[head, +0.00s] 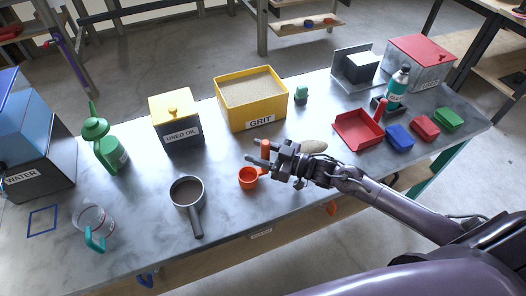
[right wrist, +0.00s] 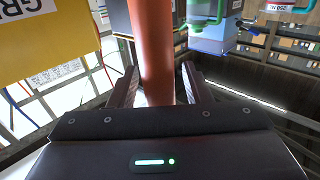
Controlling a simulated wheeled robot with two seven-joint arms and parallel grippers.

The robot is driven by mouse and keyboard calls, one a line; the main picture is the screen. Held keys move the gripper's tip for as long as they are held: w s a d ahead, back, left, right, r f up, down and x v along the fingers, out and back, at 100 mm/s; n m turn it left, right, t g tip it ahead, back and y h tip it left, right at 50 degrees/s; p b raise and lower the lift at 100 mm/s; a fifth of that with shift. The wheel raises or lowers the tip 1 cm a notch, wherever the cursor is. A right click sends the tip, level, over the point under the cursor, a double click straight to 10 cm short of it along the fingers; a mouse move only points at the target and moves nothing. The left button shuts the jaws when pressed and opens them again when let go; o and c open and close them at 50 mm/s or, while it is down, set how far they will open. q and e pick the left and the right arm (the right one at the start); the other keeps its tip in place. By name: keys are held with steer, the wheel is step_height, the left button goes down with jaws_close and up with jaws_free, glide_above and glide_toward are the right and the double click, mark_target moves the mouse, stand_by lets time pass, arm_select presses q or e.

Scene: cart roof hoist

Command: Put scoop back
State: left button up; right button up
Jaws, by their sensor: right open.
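The orange scoop (head: 248,179) stands on the grey table, in front of the yellow GRIT box (head: 250,117). Its handle rises between the fingers of my right gripper (head: 259,152). In the right wrist view the orange handle (right wrist: 157,45) stands between the two dark fingers of this gripper (right wrist: 158,88), which is open, with a gap beside the handle. The GRIT box is filled with pale grit and also shows at the left of the right wrist view (right wrist: 45,45). My left gripper is not in view.
A grey pan (head: 187,192) with a handle stands left of the scoop. The USED OIL box (head: 178,137), green can (head: 105,145) and clear jug (head: 91,221) are farther left. A red tray (head: 356,129) and coloured blocks lie right. Bare table surrounds the scoop's left side.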

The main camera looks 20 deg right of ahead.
steer(key=v, duration=1.2)
steer(key=shift+r+b, duration=0.2)
steer(key=shift+b, duration=0.2)
